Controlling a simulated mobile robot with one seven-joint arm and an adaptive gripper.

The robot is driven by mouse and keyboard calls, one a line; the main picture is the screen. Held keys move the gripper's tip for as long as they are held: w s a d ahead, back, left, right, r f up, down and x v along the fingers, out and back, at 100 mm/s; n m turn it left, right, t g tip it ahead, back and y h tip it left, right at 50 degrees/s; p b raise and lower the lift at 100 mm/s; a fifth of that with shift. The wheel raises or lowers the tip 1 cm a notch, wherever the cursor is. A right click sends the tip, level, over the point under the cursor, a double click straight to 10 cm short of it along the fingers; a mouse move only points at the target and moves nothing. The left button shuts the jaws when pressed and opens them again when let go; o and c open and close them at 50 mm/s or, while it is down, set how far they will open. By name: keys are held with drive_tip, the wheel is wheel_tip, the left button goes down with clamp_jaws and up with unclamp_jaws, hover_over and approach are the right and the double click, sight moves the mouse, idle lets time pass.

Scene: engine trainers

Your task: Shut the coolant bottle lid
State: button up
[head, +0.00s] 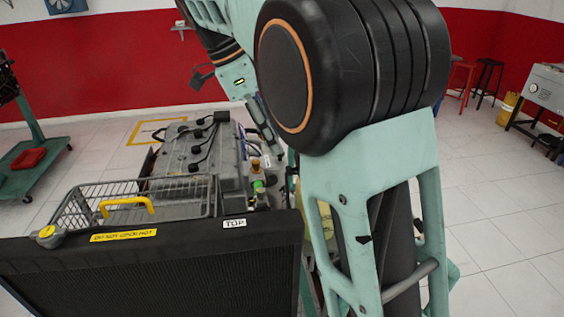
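A pale yellow container (326,220), possibly the coolant bottle, shows only as a sliver behind my arm, right of the engine. Its lid cannot be made out; my arm covers much of that area. My gripper (268,132) points down beyond the engine's right rear side, seen small and edge-on. Its fingertips are partly hidden by my large dark arm joint, so I cannot tell whether it is open or holds anything, or whether it touches the bottle.
The engine (180,155) stands behind a black radiator (150,265) with a yellow cap (47,233). A green stand (35,165) is at left. Open floor (490,215) lies at right.

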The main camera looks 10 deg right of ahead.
sight(287, 168)
drive_tip(key=x, duration=0.8)
clamp_jaws()
